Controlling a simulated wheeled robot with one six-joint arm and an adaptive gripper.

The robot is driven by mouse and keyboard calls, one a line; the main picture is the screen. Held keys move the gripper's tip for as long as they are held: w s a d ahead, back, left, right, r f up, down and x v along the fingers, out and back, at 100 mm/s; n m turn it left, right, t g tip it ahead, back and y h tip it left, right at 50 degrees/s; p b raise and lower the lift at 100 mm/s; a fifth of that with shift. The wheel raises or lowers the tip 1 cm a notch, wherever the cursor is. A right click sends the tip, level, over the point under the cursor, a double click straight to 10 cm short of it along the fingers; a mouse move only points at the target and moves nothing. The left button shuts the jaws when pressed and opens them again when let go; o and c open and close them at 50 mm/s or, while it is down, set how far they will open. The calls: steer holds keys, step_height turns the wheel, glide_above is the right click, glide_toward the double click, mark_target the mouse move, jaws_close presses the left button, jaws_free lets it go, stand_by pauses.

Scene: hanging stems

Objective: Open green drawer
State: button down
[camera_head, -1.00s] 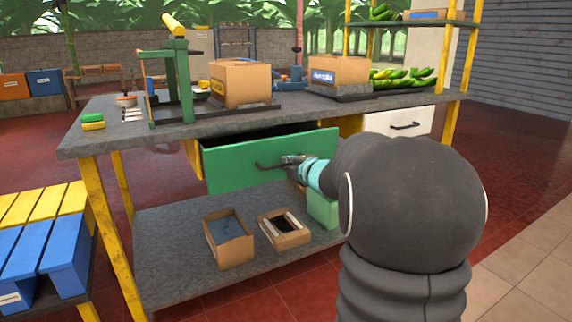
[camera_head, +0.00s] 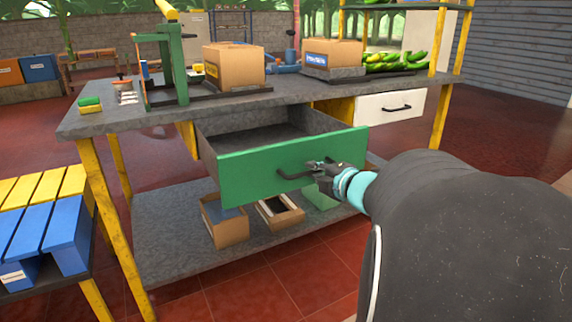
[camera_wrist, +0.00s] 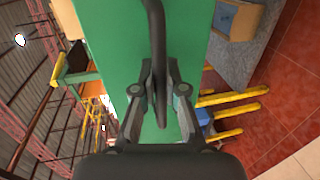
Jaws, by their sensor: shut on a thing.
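The green drawer (camera_head: 240,165) is pulled well out from under the grey workbench top, and its empty-looking grey inside shows. Its dark bar handle (camera_head: 293,176) is on the front panel. My gripper (camera_head: 318,167) is shut on the handle at its right part. In the wrist view, the fingers of my gripper (camera_wrist: 157,85) close around the dark handle (camera_wrist: 156,30), with the green drawer front (camera_wrist: 112,45) behind it. The far corners of the drawer's inside are partly hidden.
A white drawer (camera_head: 375,109) beside it is shut. Cardboard boxes (camera_head: 234,66) and green bananas (camera_head: 400,62) are on the workbench (camera_head: 110,118). Open boxes (camera_head: 222,225) sit on the lower shelf. Red floor in front is clear.

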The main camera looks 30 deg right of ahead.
stand_by(0.3)
steer(key=c, duration=1.2)
jaws_free()
steer(key=v, duration=1.2)
